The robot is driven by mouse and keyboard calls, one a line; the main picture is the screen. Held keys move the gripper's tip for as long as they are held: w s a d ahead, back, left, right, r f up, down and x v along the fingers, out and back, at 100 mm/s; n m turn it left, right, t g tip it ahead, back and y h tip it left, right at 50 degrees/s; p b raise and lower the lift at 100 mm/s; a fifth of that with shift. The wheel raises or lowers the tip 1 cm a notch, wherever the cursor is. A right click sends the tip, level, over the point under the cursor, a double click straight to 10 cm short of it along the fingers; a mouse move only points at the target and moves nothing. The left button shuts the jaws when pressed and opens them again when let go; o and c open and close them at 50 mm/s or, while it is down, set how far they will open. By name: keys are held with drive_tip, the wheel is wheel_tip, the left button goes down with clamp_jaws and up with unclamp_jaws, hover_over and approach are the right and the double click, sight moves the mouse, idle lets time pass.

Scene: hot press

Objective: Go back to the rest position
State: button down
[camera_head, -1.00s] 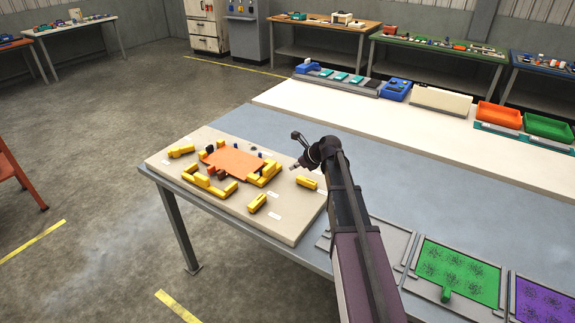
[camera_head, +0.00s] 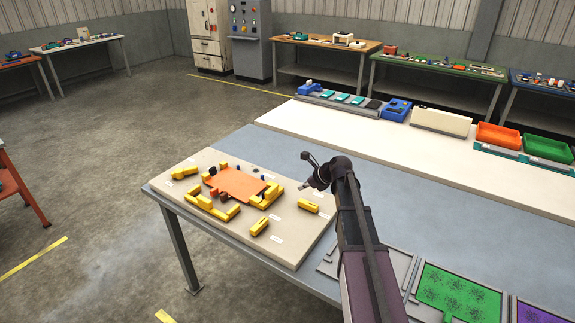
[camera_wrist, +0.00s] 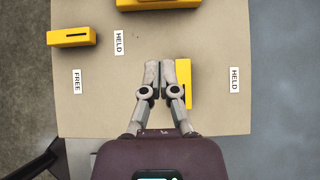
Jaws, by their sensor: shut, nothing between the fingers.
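My gripper (camera_head: 306,186) is above the right part of the beige board in the head view. In the wrist view my gripper (camera_wrist: 160,80) has its two fingers together, with nothing held. A yellow block (camera_wrist: 184,82) lies on the board (camera_wrist: 100,95) below the fingers, partly hidden by the right one. In the head view the board (camera_head: 290,240) carries an orange plate (camera_head: 236,184) with yellow blocks around it. A separate yellow block (camera_head: 259,226) lies near the front and another (camera_head: 308,206) at the right.
Labels reading HELD (camera_wrist: 118,42) and FREE (camera_wrist: 77,81) lie on the board. A green panel (camera_head: 458,295) lies at the table's right front. The grey-blue tabletop (camera_head: 440,205) right of my arm is clear.

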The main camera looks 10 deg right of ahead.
drive_tip(key=s+a+f+n+g, duration=0.1)
drive_tip(key=s+n, duration=0.3)
drive_tip(key=s+a+f+n+g+h, duration=0.1)
drive_tip(key=s+a+n, duration=0.1)
drive_tip(key=s+n, duration=0.2)
drive_tip(key=s+a+f+n+g+h, duration=0.1)
drive_tip(key=s+a+n, duration=0.1)
drive_tip(key=s+n, duration=0.2)
drive_tip(key=shift+s+f, duration=0.15)
drive_tip(key=shift+f, duration=0.15)
drive_tip(key=s+n, duration=0.2)
drive_tip(key=s+n+g+h, duration=0.1)
drive_tip(key=s+n, duration=0.1)
drive_tip(key=s+a+f+n, duration=0.1)
drive_tip(key=s+n, duration=0.1)
drive_tip(key=shift+s+a+f+n+g+h, duration=0.1)
drive_tip(key=shift+s+n+g+h, duration=0.3)
drive_tip(key=s+n+g+h, duration=0.1)
drive_tip(key=s+n+h, duration=0.1)
drive_tip(key=s+n, duration=0.6)
drive_tip(key=shift+s+f+g+h, duration=0.15)
drive_tip(key=shift+f+g+h, duration=0.15)
drive_tip(key=shift+d, duration=0.2)
